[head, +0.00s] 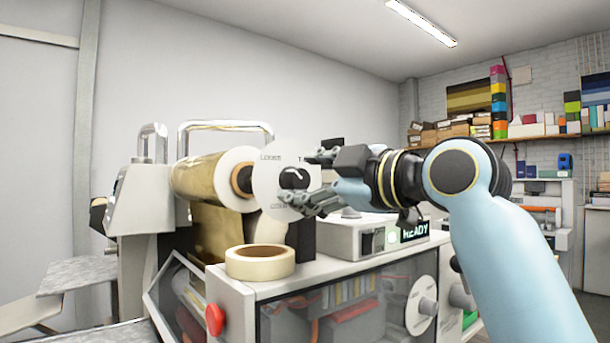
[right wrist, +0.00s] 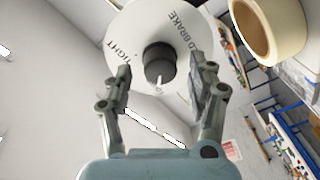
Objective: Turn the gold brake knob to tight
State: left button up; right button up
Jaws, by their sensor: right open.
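The gold brake knob (head: 293,179) is a dark round knob with a white pointer mark, set in the middle of a white dial disc (head: 266,185). In the head view the disc shows LOOSE at its upper left and part of a T word at its upper right. In the right wrist view the knob (right wrist: 159,62) lies between the fingers, with TIGHT on the disc's left and its pointer downward in the picture. My right gripper (head: 307,180) is open around the knob, fingers apart from it; it also shows in the right wrist view (right wrist: 160,78). My left gripper is not in view.
A gold foil roll (head: 205,178) sits behind the disc. A cream tape roll (head: 260,262) lies on the machine top below it. A grey box with a READY display (head: 415,231) stands to the right, under my right arm. A red button (head: 214,320) is at the machine's front corner.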

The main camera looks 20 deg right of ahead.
jog(key=shift+w+a, duration=0.15)
jog(key=shift+w, duration=0.25)
jog(key=shift+c, duration=0.3)
jog(key=c, duration=1.1)
